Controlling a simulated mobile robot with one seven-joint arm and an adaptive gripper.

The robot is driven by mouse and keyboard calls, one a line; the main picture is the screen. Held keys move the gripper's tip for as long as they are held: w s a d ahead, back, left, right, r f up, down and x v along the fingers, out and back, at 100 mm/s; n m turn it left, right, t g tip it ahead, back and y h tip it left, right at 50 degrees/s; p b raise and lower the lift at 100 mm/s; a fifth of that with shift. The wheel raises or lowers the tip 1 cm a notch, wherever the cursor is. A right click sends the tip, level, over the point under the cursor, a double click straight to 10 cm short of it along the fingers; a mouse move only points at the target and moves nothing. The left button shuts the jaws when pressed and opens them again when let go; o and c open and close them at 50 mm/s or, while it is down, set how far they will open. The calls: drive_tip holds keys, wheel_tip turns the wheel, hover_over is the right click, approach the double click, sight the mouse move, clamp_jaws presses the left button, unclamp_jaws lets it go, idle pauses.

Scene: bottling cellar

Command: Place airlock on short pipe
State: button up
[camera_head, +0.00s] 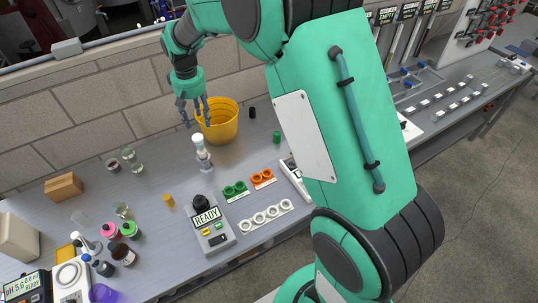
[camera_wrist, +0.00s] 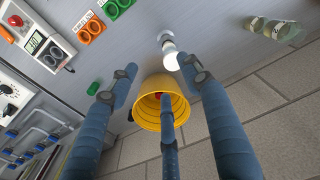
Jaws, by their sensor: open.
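My gripper (camera_head: 194,108) is open, its blue-grey fingers pointing down over the left part of the yellow bucket (camera_head: 232,123). In the wrist view its fingers are spread (camera_wrist: 158,72) with nothing between them. The bucket shows below them there (camera_wrist: 150,82), with something small and red (camera_wrist: 157,95) inside, partly hidden. A pale upright piece with a white top (camera_head: 198,139) stands beside the bucket, apart from my fingers. It also shows in the wrist view (camera_wrist: 169,48). I cannot tell for sure which thing is the airlock or the short pipe.
Near the pale piece are green rings (camera_head: 235,189), orange rings (camera_head: 262,178), white rings (camera_head: 266,217) and a grey READY device (camera_head: 213,235). A green piece (camera_head: 277,137) and a black piece (camera_head: 252,112) stand right of the bucket. A block wall (camera_head: 100,110) runs behind. Glasses and bottles crowd the left.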

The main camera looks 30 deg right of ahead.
drive_tip(key=s+d+r+t, duration=0.1)
drive_tip(key=s+d+r, duration=0.1)
drive_tip(key=s+r, duration=0.7)
drive_tip(key=s+d+r+t, duration=0.1)
drive_tip(key=s+d+r, duration=0.1)
drive_tip(key=s+r, duration=0.75)
drive_tip(key=s+d+f+m+t, duration=0.1)
drive_tip(key=s+t, duration=0.1)
drive_tip(key=s, duration=2)
drive_tip(key=shift+s+d+m+t, duration=0.15)
drive_tip(key=shift+d+m+t, duration=0.15)
drive_tip(key=shift+d+t, duration=0.1)
wheel_tip(320, 180, down, 2)
drive_tip(key=shift+f+b, duration=0.1)
drive_tip(key=shift+b, duration=0.95)
